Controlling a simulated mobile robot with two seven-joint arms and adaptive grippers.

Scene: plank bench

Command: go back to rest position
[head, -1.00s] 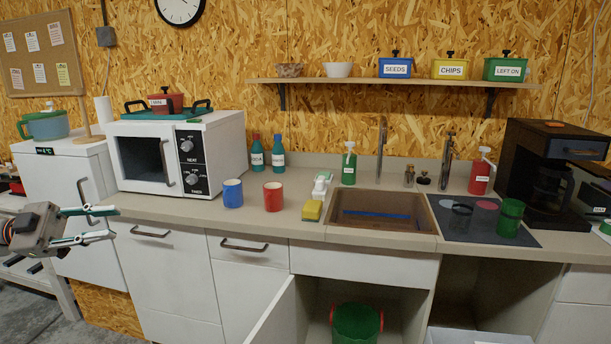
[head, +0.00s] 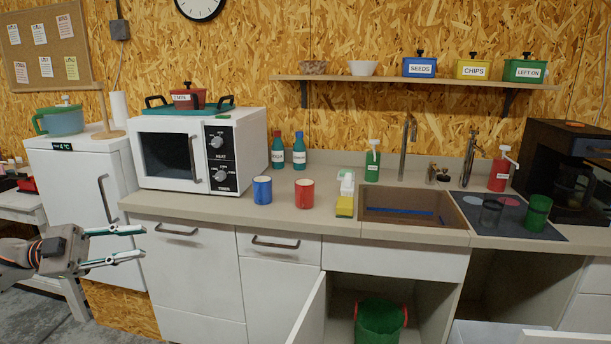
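My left gripper (head: 140,245) is at the left of the head view, in front of the white fridge and the cabinet fronts. Its two fingers are apart with nothing between them, and it touches nothing that I can see. My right gripper is not in the head view. The counter (head: 400,228) carries a blue mug (head: 262,190) and a red mug (head: 304,193), both upright and well away from the gripper.
A white microwave (head: 170,157) stands on the counter, and a white fridge (head: 75,190) is at left. A cabinet door (head: 309,312) stands open below the sink (head: 405,207), with a green bin (head: 380,322) inside. Floor shows at lower left.

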